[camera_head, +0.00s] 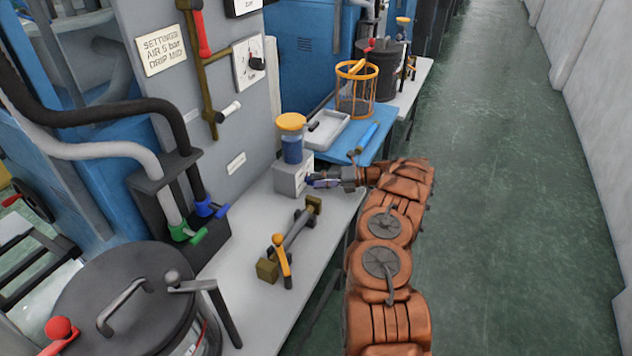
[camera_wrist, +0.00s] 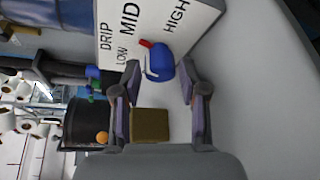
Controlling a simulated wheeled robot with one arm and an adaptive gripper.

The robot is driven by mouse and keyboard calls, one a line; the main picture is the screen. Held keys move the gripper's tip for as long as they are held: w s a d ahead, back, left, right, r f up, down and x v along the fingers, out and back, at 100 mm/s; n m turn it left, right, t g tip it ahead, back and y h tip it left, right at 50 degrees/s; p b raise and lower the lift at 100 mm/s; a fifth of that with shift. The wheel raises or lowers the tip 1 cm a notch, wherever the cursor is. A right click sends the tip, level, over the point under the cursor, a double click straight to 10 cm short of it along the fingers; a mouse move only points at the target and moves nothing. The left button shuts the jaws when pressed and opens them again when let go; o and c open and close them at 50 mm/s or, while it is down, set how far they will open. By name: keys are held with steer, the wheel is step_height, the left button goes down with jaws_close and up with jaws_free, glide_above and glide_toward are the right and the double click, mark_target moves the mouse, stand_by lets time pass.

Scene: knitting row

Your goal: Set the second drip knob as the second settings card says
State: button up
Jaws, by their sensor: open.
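The drip box (camera_head: 289,181) is a pale block under a blue jar with a yellow lid. In the wrist view its white face (camera_wrist: 112,22) reads DRIP, LOW, MID and HIGH. The blue drip knob (camera_wrist: 162,67) has a red pointer turned roughly towards MID. My gripper (camera_head: 312,181) is at the right side of the box. It is open (camera_wrist: 159,68), with the knob between its fingertips; I see no clear contact. A settings card (camera_head: 161,42) on the grey panel reads AIR 5 bar, DRIP MID.
A brass-ended bar with an orange lever (camera_head: 282,262) lies on the bench in front of the box. A white tray (camera_head: 318,143) and a wire basket (camera_head: 356,92) stand behind. A dark lidded drum (camera_head: 121,312) stands at front left. The aisle to the right is clear.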

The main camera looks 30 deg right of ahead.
steer(key=v, duration=1)
steer(key=shift+s+d, duration=0.2)
steer(key=shift+d, duration=0.15)
